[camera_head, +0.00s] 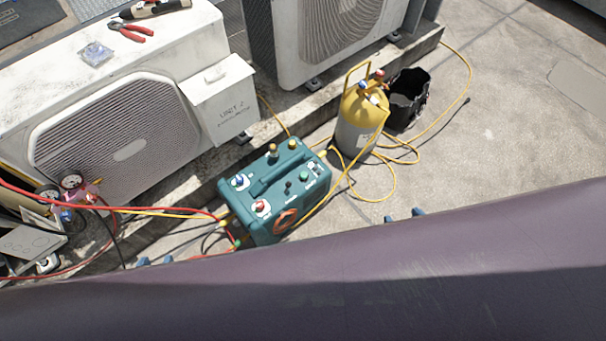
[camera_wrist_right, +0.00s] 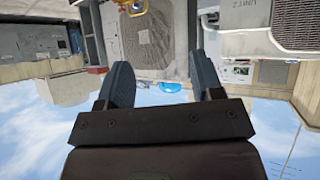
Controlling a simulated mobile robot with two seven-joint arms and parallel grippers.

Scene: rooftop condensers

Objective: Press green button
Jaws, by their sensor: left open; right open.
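A teal machine (camera_head: 262,222) with a carry handle stands on the ground in the middle of the head view. Which of these is the green button I cannot tell for sure. Only the blue fingertips of my left gripper (camera_head: 154,261) show, left of and below the machine, apart and empty. My right gripper (camera_head: 404,216) shows its fingertips to the right of the machine. In the right wrist view its fingers (camera_wrist_right: 160,65) are open with nothing between them.
A yellow-grey cylinder (camera_head: 358,128) and a black bucket (camera_head: 408,98) stand behind right. White condenser units (camera_head: 120,60) line the back left. Red, yellow and black hoses run around the machine, to gauges (camera_head: 72,181) at left. The concrete at right (camera_head: 520,110) is mostly clear.

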